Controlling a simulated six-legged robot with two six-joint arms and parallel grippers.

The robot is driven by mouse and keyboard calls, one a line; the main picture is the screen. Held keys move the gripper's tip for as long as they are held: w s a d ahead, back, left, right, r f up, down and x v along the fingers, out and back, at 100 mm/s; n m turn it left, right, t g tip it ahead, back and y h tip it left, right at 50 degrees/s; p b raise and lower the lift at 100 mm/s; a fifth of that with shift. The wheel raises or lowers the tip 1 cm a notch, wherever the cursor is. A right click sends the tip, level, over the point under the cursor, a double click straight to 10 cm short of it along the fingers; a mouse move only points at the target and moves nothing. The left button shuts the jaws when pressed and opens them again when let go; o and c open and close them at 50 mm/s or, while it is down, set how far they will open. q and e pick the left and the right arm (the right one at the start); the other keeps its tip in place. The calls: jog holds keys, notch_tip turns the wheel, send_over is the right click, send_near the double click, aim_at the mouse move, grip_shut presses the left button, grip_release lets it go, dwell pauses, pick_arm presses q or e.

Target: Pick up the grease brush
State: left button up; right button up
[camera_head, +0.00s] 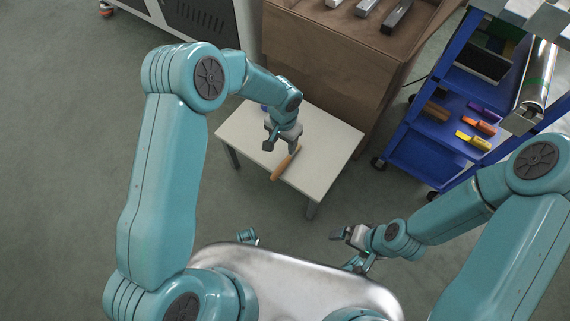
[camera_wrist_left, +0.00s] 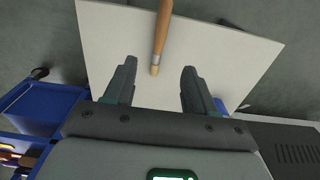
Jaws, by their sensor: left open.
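The grease brush (camera_head: 283,167) lies on a small pale table (camera_head: 330,154); its orange-brown handle shows in the head view. In the left wrist view the brush (camera_wrist_left: 162,32) has a wooden handle, a metal band and a short pale tip, which lies in line with the gap between my fingers. My left gripper (camera_head: 281,147) is above the table at the tip end of the brush. It is open and empty, with its fingers (camera_wrist_left: 156,84) apart on either side of the gap. My right gripper (camera_head: 342,235) is low at the right, away from the table; its jaw state is unclear.
A brown wooden cabinet (camera_head: 310,60) stands directly behind the table. A blue trolley (camera_head: 425,152) with several coloured items is at the right. A small blue object (camera_head: 264,107) is on the table's back left, partly hidden by my arm. The floor left of the table is clear.

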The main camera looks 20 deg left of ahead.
pick_arm(q)
jog(key=b, duration=0.2)
send_over(282, 165)
jog(key=f, duration=0.9)
jog(key=shift+w+d, duration=0.2)
jog(key=shift+w, duration=0.05)
jog(key=f+b, duration=0.1)
jog(key=f, duration=0.1)
jog(key=f+b, duration=0.1)
jog(key=f, duration=0.2)
jog(key=shift+s+a+f, duration=0.15)
jog(key=shift+s, duration=0.05)
grip_shut()
